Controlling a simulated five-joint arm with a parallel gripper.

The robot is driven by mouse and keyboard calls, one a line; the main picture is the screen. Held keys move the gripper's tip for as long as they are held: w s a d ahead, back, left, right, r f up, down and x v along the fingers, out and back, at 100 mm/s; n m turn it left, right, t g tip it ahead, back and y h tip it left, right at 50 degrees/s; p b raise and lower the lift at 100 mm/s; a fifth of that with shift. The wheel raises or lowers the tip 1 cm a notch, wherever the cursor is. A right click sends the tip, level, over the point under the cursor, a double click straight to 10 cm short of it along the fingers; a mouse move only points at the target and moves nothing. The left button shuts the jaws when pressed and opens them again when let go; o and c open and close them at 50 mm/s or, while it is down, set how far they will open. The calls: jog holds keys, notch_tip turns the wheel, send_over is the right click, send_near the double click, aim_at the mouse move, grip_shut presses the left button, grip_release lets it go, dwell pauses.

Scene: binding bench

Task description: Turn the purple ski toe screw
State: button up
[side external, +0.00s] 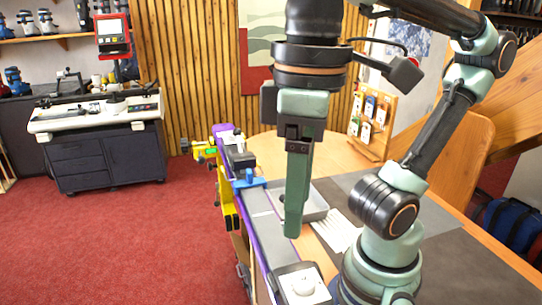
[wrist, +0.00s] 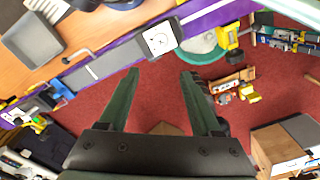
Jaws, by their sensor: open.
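The purple ski (side external: 262,232) lies clamped lengthwise along the bench edge. It also crosses the upper part of the wrist view (wrist: 110,62). A dark block with a pale top face (side external: 303,287) sits on its near end. In the wrist view this block (wrist: 160,38) shows a small round mark on its face, and I cannot tell whether that is the toe screw. A dark binding piece (side external: 240,157) sits toward the far end. My gripper (wrist: 160,74) is open and empty, apart from the ski; red floor shows between its fingers. In the side view one finger hides the other.
A blue clamp (side external: 249,183) and yellow vise parts (side external: 228,210) hold the ski. A grey tray (side external: 314,203) and a white paper (side external: 336,232) lie on the wooden bench beside it. A small display rack (side external: 372,122) stands behind. Red carpet is open at left.

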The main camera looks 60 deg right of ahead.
aim_at(305, 279)
jog(key=f, duration=0.3)
jog(key=s+f, duration=0.1)
jog(key=f, duration=0.7)
jog(key=shift+s+f, duration=0.15)
jog(key=shift+s, duration=0.15)
grip_shut()
